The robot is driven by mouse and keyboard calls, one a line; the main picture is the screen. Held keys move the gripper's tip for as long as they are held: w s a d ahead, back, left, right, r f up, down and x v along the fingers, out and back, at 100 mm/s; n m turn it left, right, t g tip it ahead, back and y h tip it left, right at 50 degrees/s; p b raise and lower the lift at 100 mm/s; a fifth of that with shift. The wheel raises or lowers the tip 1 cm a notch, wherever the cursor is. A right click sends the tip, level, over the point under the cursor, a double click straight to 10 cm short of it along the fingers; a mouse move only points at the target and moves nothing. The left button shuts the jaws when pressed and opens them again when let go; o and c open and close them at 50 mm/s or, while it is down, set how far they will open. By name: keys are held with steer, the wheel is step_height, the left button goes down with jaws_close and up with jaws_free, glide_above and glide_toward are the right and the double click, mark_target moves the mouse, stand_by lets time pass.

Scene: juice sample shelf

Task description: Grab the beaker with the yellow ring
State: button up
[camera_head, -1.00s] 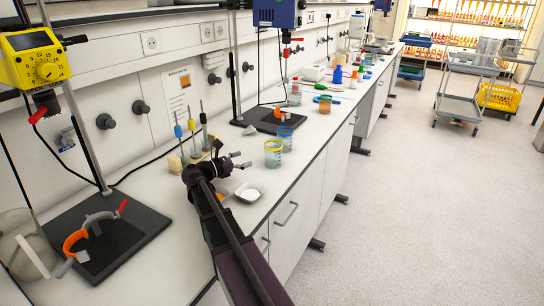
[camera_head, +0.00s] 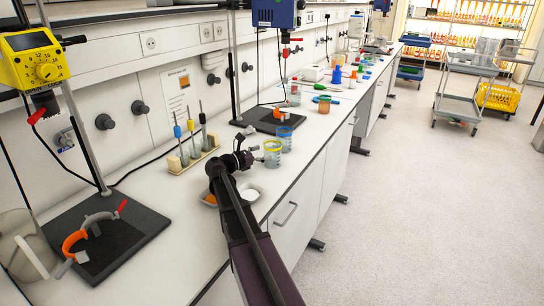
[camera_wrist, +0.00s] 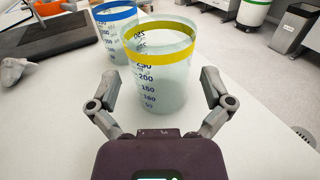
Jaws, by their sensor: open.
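The beaker with the yellow ring (camera_wrist: 162,85) stands upright on the bench, clear with blue volume marks. In the head view the yellow-ringed beaker (camera_head: 272,154) is right in front of my gripper (camera_head: 250,150). In the wrist view my gripper (camera_wrist: 158,98) is open, with one finger on each side of the beaker's lower part. The beaker is between or just ahead of the fingertips; I see no clear contact. A similar beaker with a blue ring (camera_wrist: 118,32) stands close behind it to the left, and shows in the head view too (camera_head: 285,139).
A wooden rack with colored-top tools (camera_head: 193,158) stands left of my gripper. A black stand base (camera_head: 270,121) is behind the beakers. The bench's front edge is close on the right.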

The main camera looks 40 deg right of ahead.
mark_target(275, 148)
steer(key=shift+d, duration=0.1)
steer(key=shift+s+d, duration=0.2)
steer(key=shift+d, duration=2.45)
steer(key=shift+c, duration=0.2)
steer(key=c, duration=0.9)
steer(key=shift+r+p, duration=0.45)
step_height(275, 148, up, 9)
steer(key=p, duration=0.8)
steer(key=shift+p, duration=0.4)
